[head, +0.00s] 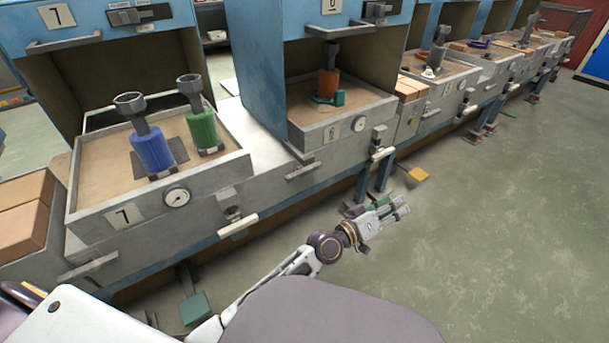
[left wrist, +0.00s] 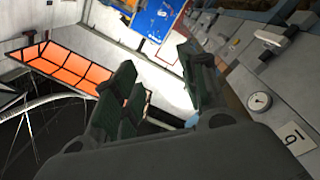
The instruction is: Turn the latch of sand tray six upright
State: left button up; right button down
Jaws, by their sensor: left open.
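Sand tray six (head: 319,134) sits in the middle blue booth, with a "6" plate and a round gauge on its front. Its latch (head: 382,153) is at the right end of the front. The pale lever lies sideways, roughly level, not upright. The tray front (left wrist: 232,75) also shows in the left wrist view, tilted, with the plate, the gauge and what looks like the latch (left wrist: 272,42). My left gripper (head: 402,208) is open and empty, below and to the right of the latch and apart from it. Its dark fingers (left wrist: 160,85) are spread in the wrist view. My right gripper is not in view.
Tray seven (head: 95,217) stands at the left, holding a blue and a green piece, with its own sideways latch (head: 238,224). An orange piece (head: 327,84) stands in tray six. A yellow pedal (head: 418,174) is near the floor. The green floor (head: 510,230) at right is clear.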

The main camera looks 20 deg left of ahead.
pick_arm(q)
jog(key=w+a+f+n+t+y, duration=0.2)
jog(key=w+a+n+t+y, duration=0.35)
jog(key=a+n+y, duration=0.5)
jog(key=s+a+f+n+g+y, duration=0.1)
jog(key=a+f+n+y, duration=0.2)
jog(key=a+n+y, duration=0.2)
jog(key=s+a+f+n+g+y, duration=0.1)
jog(key=a+f+n+g+y, duration=0.1)
jog(key=a+f+n+y, duration=0.2)
jog(key=a+n+y, duration=0.1)
jog(key=a+n, duration=0.2)
jog(key=shift+s+a+y, duration=0.3)
jog(key=shift+s+y, duration=0.05)
jog(key=shift+s, duration=0.05)
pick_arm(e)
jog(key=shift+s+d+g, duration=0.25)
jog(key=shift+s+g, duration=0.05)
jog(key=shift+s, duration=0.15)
pick_arm(q)
jog(key=shift+n+g, duration=0.25)
